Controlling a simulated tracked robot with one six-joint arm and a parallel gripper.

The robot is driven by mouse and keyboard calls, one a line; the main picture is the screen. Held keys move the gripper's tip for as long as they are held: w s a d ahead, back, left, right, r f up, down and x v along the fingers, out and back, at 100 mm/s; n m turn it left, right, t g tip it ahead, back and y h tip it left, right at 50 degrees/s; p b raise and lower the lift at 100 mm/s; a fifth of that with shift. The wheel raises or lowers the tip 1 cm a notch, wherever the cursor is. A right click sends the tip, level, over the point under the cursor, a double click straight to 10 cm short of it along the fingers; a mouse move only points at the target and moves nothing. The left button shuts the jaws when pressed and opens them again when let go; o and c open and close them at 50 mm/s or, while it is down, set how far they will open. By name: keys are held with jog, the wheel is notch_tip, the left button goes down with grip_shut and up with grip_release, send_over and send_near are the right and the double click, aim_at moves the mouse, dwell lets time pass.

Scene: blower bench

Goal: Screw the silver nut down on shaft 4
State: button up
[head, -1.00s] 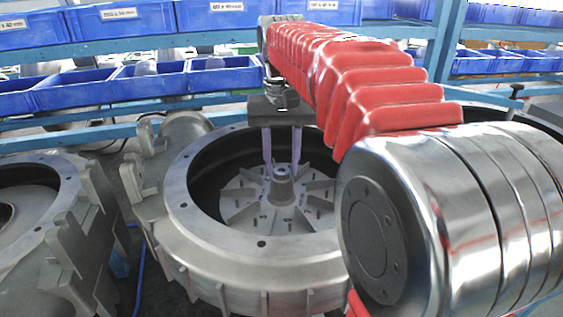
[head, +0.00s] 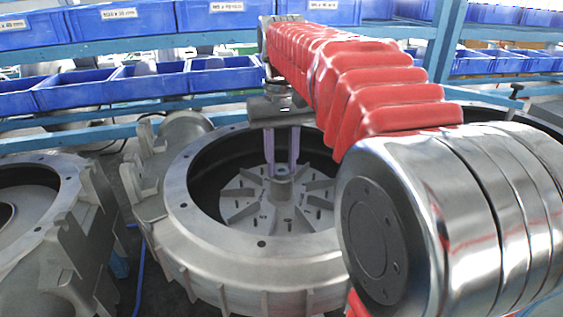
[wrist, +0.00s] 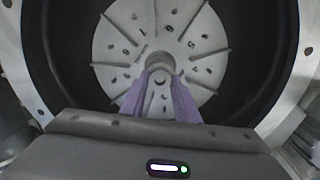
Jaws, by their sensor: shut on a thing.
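The impeller (head: 245,206), a grey bladed disc, sits inside the round grey housing (head: 190,225) in the middle of the head view. The silver nut (head: 282,170) is at its central hub, at the top of the shaft. My gripper (head: 281,171) points down into the housing, its two purple fingers shut on the nut from both sides. In the wrist view the fingers (wrist: 160,82) close in around the hub of the impeller (wrist: 118,48). The shaft itself is mostly hidden by the nut and fingers, and thread engagement cannot be seen.
Another grey housing (head: 40,215) stands at the left, with an upright bracket close to the middle one. Blue bins (head: 225,76) line the racks behind. The housing's dark inner wall (wrist: 255,60) surrounds the gripper, with clear space between.

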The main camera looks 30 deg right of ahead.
jog(key=m, duration=0.5)
jog(key=shift+m, duration=0.4)
grip_shut()
jog(key=m, duration=0.6)
jog(key=shift+m, duration=0.3)
jog(key=m, duration=0.6)
jog(key=shift+m, duration=0.3)
jog(key=m, duration=0.6)
jog(key=o, duration=0.8)
grip_release()
